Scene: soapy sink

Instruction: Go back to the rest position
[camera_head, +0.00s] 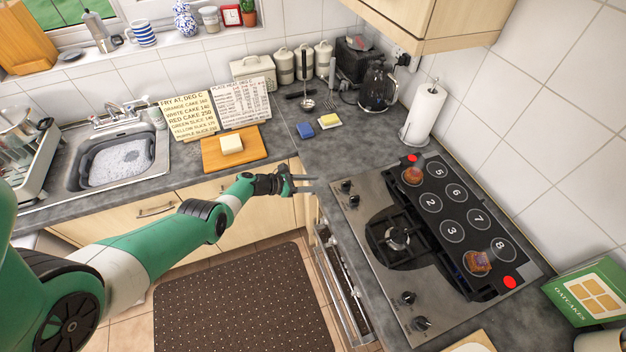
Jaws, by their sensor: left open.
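My left arm reaches in from the left, and my left gripper (308,184) hangs in the air over the front counter edge, between the cutting board and the hob. Its fingers are apart and point right, with nothing seen between them. My right gripper is not in view.
The hob (352,218) at right bears two brown pieces (413,175) (477,262). A cutting board (213,158) holds a pale block (231,144). A soapy sink (120,160) is at left. A kettle (378,88) and paper roll (424,112) stand behind. Below my gripper is an oven door (341,290).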

